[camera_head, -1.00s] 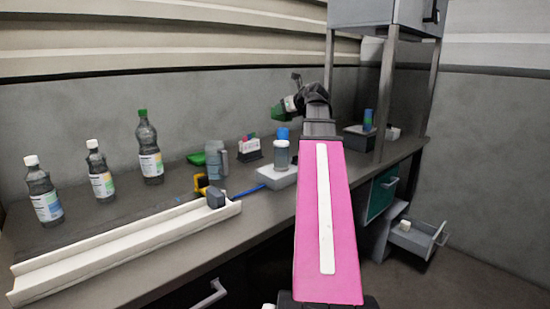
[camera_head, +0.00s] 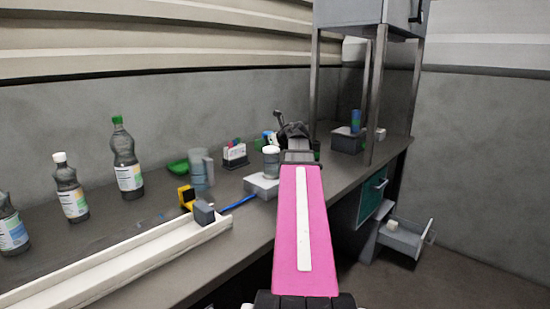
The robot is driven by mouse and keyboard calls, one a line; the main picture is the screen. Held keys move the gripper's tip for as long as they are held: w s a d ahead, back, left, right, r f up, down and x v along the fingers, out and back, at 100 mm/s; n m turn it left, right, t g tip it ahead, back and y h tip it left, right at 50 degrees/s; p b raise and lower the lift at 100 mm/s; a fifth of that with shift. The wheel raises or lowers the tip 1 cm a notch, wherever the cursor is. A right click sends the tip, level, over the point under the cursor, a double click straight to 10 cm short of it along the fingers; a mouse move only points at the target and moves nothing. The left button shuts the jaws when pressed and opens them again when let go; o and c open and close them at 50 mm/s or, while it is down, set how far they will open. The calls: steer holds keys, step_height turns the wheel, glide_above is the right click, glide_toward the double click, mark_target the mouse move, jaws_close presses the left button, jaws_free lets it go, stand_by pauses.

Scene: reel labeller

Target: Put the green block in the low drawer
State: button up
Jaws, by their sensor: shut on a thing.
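My gripper (camera_head: 278,138) is at the far end of my pink arm, above the back part of the workbench. It is shut on the green block (camera_head: 267,140), which is mostly hidden behind the gripper and a jar. Only a small green part shows. The low drawer (camera_head: 402,242) is a grey drawer pulled open at the lower right, under the bench end. A small white thing lies inside it. My gripper is well above it and to its left.
A closed green-fronted drawer (camera_head: 374,192) is above the low drawer. A white jar (camera_head: 271,163), a pen holder (camera_head: 235,158), bottles (camera_head: 127,165) and a white channel (camera_head: 120,265) crowd the bench. A shelf post (camera_head: 376,100) stands right of my arm.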

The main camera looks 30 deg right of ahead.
steer(key=d+f, duration=0.1)
steer(key=w+d+f, duration=0.1)
steer(key=d, duration=0.1)
steer(key=d+f, duration=0.1)
steer(key=d, duration=0.1)
steer(key=shift+w+f, duration=0.1)
steer(key=shift+w, duration=0.1)
steer(key=shift+f, duration=2)
steer(key=shift+f, duration=0.4)
